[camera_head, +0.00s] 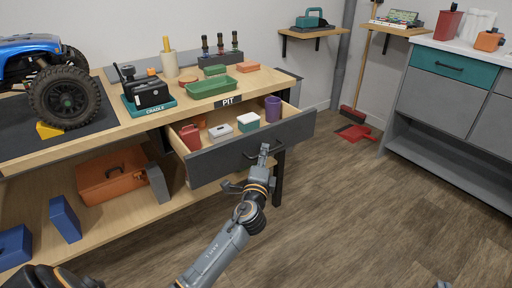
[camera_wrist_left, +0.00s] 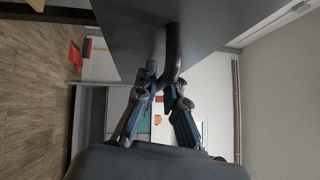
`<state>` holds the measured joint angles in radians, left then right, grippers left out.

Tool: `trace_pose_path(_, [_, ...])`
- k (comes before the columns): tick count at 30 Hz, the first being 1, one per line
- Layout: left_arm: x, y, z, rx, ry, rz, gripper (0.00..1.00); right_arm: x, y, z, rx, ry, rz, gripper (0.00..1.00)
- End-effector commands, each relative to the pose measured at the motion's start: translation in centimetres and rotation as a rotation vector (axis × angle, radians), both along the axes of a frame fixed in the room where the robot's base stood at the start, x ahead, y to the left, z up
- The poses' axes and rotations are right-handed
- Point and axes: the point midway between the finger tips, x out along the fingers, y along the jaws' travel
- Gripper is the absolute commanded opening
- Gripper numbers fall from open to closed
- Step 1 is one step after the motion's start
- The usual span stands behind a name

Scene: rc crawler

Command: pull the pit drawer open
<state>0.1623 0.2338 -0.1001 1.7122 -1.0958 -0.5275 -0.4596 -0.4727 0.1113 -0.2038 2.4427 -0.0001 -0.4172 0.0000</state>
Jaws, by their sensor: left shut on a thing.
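The pit drawer (camera_head: 215,163) has a dark grey front and stands pulled out from under the wooden workbench (camera_head: 120,128), below the PIT label (camera_head: 231,101). Inside it are a red container (camera_head: 191,137), a grey box (camera_head: 221,132), a white-and-green box (camera_head: 248,122) and a purple cup (camera_head: 273,109). My left gripper (camera_head: 263,158) is at the drawer's dark handle (camera_head: 250,154). In the left wrist view, its fingers (camera_wrist_left: 162,85) are closed around the handle (camera_wrist_left: 173,55), against the drawer front (camera_wrist_left: 215,25). My right gripper is not clearly visible.
A blue RC crawler (camera_head: 45,80) stands on the bench at left. A green tray (camera_head: 212,87) and a black battery cradle (camera_head: 150,97) are on the bench. An orange toolbox (camera_head: 112,175) is on the lower shelf. Wooden floor (camera_head: 340,215) in front of the drawer is clear.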

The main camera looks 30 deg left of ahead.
Motion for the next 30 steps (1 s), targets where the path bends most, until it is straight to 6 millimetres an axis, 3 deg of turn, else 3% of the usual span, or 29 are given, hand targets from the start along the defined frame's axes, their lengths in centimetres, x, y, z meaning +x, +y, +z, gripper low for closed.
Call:
trace_pose_path(6, [-1.6, -3.7, -0.2, -0.006, 0.003, 0.000, 0.00, -0.1, 0.0, -0.1, 0.002, -0.003, 0.000, 0.00])
trace_pose_path(15, [-3.1, -7.4, -0.2, -0.003, 0.003, 0.000, 0.00, 0.0, 0.2, 1.1, 0.018, -0.067, 0.004, 0.00])
trace_pose_path(30, [-3.8, -9.0, -0.1, 0.000, 0.002, 0.001, 0.00, 0.2, 0.4, 2.3, 0.030, -0.116, 0.008, 0.00])
